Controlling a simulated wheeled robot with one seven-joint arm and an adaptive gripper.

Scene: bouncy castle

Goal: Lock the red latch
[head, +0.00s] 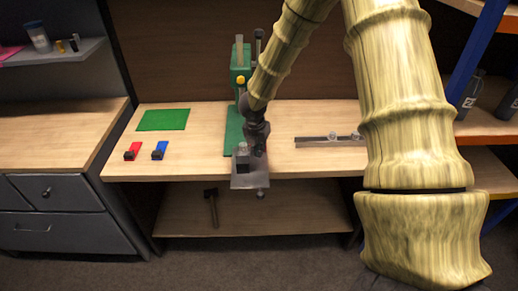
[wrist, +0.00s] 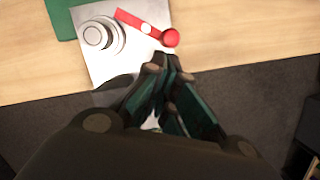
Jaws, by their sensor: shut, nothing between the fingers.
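The red latch (wrist: 136,22) shows in the wrist view as a flat red bar with a round red knob (wrist: 170,37) at its right end and a pale pivot on the bar. It lies across a grey metal plate (wrist: 90,68), right of a round silver post (wrist: 95,35). My gripper (wrist: 168,62) is shut and empty, its fingertips just below the knob in the picture; I cannot tell if they touch it. In the head view my gripper (head: 244,160) is over the plate (head: 250,182) at the bench's front edge, and I cannot make out the latch there.
A green machine (head: 240,65) stands behind the plate. Left on the bench (head: 205,170) are a green mat (head: 163,120), a red clamp-like piece (head: 134,150) and a blue one (head: 160,150). A metal rail (head: 315,139) lies right. A hammer (head: 212,205) is below.

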